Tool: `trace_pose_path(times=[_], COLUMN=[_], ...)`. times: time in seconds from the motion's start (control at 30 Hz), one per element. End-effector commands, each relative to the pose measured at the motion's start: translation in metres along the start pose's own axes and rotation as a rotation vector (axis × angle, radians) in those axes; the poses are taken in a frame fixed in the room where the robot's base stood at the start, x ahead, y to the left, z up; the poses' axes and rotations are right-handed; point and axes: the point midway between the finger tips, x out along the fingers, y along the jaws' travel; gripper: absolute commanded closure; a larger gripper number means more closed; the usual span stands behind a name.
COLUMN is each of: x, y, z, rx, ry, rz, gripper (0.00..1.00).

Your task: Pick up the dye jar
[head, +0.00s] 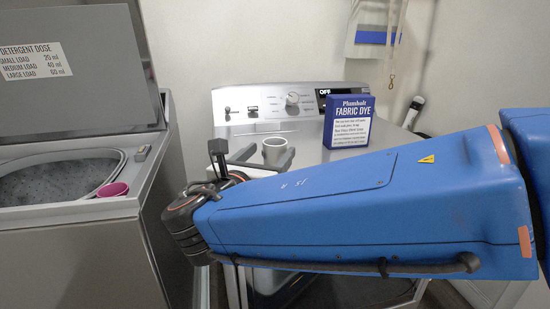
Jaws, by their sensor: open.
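A small pale grey jar (275,151) with a darker open top stands upright on the top of the middle machine; it looks like the dye jar. My gripper (252,157) is open, with one dark finger at the left of the jar and another part at its lower right. The jar's lower part is partly hidden by the gripper and arm. I cannot tell whether the fingers touch it. A blue and white fabric dye box (348,121) stands to the right of the jar, apart from it.
A control panel (290,100) with a knob and an OFF display rises behind the jar. A bag (376,25) hangs on the wall.

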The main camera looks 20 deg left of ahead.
Motion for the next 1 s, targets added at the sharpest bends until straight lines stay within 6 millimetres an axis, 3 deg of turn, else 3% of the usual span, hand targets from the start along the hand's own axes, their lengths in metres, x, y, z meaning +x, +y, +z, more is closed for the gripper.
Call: trace_pose_path(times=[0.4, 0.67, 0.87, 1.0], x=[0.046, 0.050, 0.050, 0.050], y=[-0.002, -0.001, -0.001, -0.001], z=[-0.003, -0.003, -0.003, -0.003], rx=[0.000, 0.000, 0.000, 0.000], ry=[0.001, 0.000, 0.000, 0.000], rz=[-0.003, -0.001, -0.001, -0.001], gripper=[0.36, 0.36, 0.79, 0.81])
